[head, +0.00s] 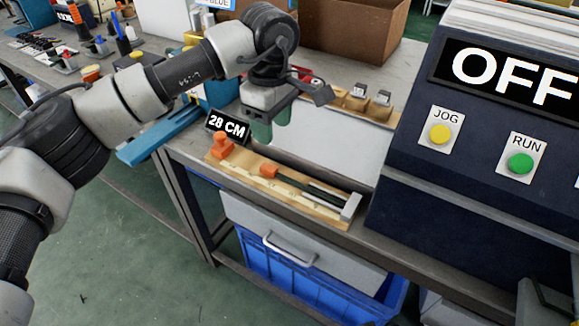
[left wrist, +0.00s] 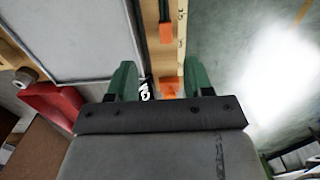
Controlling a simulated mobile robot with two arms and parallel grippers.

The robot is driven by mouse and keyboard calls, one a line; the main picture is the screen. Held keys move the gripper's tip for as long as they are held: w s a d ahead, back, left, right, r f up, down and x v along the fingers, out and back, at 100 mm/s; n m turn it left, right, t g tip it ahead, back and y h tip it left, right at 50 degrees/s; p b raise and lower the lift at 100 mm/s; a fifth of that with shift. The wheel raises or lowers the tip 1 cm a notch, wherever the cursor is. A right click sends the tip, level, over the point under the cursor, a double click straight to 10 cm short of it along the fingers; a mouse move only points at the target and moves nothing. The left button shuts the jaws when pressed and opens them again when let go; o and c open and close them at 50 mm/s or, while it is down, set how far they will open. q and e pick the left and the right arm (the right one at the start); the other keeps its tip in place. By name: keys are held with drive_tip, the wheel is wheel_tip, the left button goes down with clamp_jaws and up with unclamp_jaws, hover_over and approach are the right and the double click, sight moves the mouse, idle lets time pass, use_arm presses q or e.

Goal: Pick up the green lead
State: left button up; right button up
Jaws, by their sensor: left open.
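A dark lead, greenish in the head view (head: 315,190), lies along a wooden measuring board (head: 232,172) with an orange piece (head: 268,170) at its left end. The lead also shows at the top of the left wrist view (left wrist: 164,12), with its orange end (left wrist: 166,34). My left gripper (head: 273,125) is open and empty, its green fingers pointing down above and behind the board's left part. In the left wrist view the fingers (left wrist: 160,72) are apart, with an orange clamp-like piece (left wrist: 169,86) seen between them. My right gripper is not seen.
A "28 CM" sign (head: 228,125) stands by the board's left end. A machine panel with an OFF display (head: 510,80) rises to the right. A cardboard box (head: 352,28) stands behind, and a blue crate (head: 262,262) sits below the bench.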

use_arm(q)
hover_over(275, 170)
drive_tip(key=f, duration=0.5)
drive_tip(key=shift+w, duration=0.3)
drive_tip(key=f, duration=0.4)
drive_tip(key=shift+s+f+b, duration=0.3)
drive_tip(key=shift+f+b, duration=0.05)
drive_tip(key=shift+f, duration=0.2)
clamp_jaws()
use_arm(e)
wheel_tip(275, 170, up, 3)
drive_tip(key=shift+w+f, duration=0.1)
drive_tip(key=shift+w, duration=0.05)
